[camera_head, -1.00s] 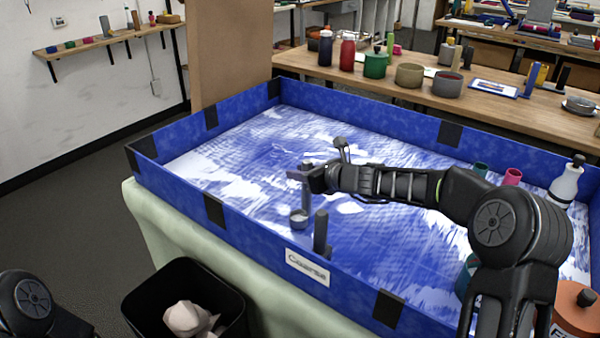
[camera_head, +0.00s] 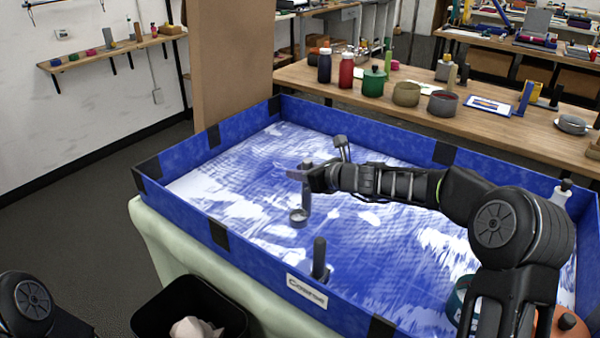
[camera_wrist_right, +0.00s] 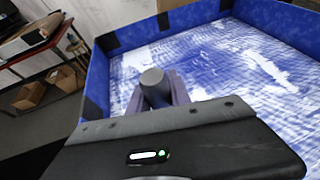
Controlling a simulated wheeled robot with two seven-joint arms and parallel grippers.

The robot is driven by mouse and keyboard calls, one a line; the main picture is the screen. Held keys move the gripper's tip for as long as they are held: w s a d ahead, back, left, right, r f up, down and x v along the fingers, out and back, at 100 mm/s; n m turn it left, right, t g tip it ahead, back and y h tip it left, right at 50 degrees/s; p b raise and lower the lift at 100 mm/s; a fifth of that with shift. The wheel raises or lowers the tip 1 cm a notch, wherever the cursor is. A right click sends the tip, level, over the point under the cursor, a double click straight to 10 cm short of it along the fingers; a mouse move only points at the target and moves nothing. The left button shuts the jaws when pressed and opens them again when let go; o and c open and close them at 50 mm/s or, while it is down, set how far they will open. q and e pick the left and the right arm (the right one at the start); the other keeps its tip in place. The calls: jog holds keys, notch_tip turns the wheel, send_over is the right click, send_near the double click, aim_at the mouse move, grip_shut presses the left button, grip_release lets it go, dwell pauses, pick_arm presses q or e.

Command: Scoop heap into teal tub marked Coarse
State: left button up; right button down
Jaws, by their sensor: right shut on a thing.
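My right gripper (camera_head: 304,174) is shut on the upright grey handle of a scoop (camera_head: 298,217), whose small round cup hangs below, over the tray. The handle's top shows between the fingers in the right wrist view (camera_wrist_right: 155,90). White grainy material (camera_head: 248,231) lies in smeared patches across the blue tray; whether the cup touches it I cannot tell. A teal tub (camera_head: 456,301) is at the lower right, mostly hidden behind my right arm; no label on it shows. A card reading "Coarse" (camera_head: 306,290) is on the tray's near wall. My left gripper is out of view.
The blue-walled tray (camera_head: 180,193) fills the middle. A dark upright handle (camera_head: 319,258) stands near its front wall. An orange tub (camera_head: 565,325) is at the lower right. A black bin (camera_head: 150,318) is in front. A wooden bench (camera_head: 330,78) with bottles and pots stands behind.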

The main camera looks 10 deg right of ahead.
notch_tip(320, 180, up, 7)
jog(key=p, duration=0.5)
jog(key=shift+r+p, duration=0.15)
jog(key=shift+p, duration=0.25)
jog(key=shift+d, duration=0.1)
